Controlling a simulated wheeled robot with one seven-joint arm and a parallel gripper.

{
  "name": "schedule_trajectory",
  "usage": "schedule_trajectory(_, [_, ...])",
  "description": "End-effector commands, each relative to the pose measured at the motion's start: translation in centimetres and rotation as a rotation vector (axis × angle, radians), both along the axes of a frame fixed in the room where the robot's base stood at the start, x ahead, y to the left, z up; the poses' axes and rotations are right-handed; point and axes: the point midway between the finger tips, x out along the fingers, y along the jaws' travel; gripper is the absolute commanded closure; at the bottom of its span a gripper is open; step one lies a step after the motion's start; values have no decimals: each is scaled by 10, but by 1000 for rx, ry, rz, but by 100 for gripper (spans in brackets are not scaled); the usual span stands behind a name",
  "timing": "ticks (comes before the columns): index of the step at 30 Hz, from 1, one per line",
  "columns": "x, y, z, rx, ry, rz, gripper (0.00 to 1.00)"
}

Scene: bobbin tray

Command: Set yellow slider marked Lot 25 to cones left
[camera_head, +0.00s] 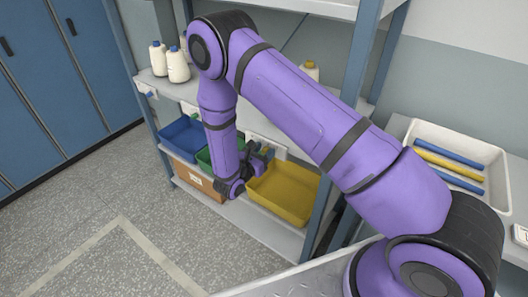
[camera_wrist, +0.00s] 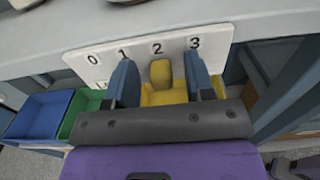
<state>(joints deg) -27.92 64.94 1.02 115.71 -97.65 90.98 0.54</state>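In the wrist view a white scale plate (camera_wrist: 110,58) marked 0, 1, 2, 3 is fixed along a shelf edge. A yellow slider (camera_wrist: 160,72) stands out from it just below the 2. My gripper (camera_wrist: 160,80) is open, with one blue finger on each side of the slider and a visible gap on both sides. A small label at the plate's lower left is mostly hidden by the left finger; I cannot read Lot 25. In the head view my gripper (camera_head: 260,158) is at the shelf edge above the yellow bin, and the slider is hidden there.
Below the plate are a blue bin (camera_head: 183,133), a green bin (camera_head: 204,158) and a yellow bin (camera_head: 285,190). Cream cones (camera_head: 178,66) stand on the shelf above. A blue shelf post (camera_head: 322,215) is to the right. A white tray (camera_head: 440,130) holds rods.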

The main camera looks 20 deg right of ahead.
Motion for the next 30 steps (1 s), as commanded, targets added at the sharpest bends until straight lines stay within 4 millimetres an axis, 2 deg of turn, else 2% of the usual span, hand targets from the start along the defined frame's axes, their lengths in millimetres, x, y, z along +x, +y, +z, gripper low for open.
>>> schedule_trajectory(6, [-1, 1, 0, 0, 0, 0, 51])
schedule_trajectory(10, [-6, 9, 0, 0, 0, 2, 51])
schedule_trajectory(24, [-53, 75, 0, 0, 0, 3, 51])
schedule_trajectory(30, [-62, 86, 0, 0, 0, 1, 51])
